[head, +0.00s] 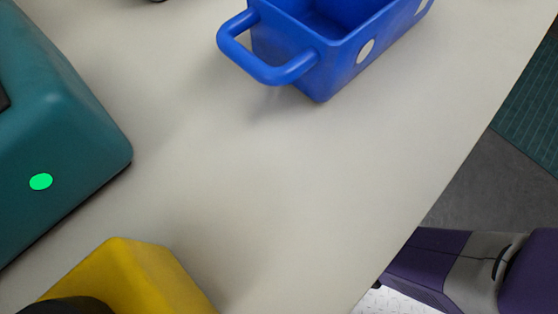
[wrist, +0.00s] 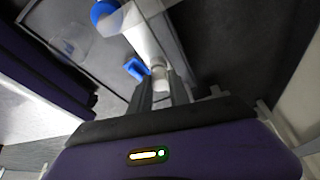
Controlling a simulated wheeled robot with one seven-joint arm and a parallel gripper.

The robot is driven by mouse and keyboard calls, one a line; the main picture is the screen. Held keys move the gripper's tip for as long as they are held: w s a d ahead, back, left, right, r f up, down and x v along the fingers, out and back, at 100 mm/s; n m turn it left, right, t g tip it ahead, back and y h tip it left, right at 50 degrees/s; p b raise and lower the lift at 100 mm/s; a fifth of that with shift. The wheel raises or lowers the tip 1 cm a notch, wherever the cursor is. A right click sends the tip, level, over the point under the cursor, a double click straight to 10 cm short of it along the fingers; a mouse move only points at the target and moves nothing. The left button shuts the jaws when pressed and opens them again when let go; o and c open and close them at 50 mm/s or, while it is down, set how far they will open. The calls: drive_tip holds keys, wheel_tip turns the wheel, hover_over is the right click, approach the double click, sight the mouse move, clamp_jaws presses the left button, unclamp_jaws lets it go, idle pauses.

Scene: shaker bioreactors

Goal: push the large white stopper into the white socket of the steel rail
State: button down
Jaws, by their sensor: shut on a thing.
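My gripper (wrist: 162,93) shows in the wrist view with its two dark fingers shut on a small white piece (wrist: 160,79). That piece looks like the large white stopper, though the fingers hide part of it. A longer white cylindrical shape (wrist: 143,38) lies just beyond it; I cannot tell whether the two touch or are one body. I cannot make out the steel rail or its white socket in either view. The head view shows part of my purple arm at the lower right, but not the gripper.
In the head view, a blue handled bin (head: 320,62) stands on the pale table (head: 270,170). A teal machine (head: 70,130) is at left and a yellow block (head: 135,275) at lower left. The table between them is clear. Blue parts (wrist: 137,68) show near the fingers in the wrist view.

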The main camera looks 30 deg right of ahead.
drive_tip(key=shift+f, duration=0.3)
drive_tip(key=c, duration=1.1)
unclamp_jaws()
drive_tip(key=shift+c, duration=0.2)
drive_tip(key=p+v, duration=0.3)
drive_tip(key=v, duration=0.5)
drive_tip(key=shift+s+f, duration=0.1)
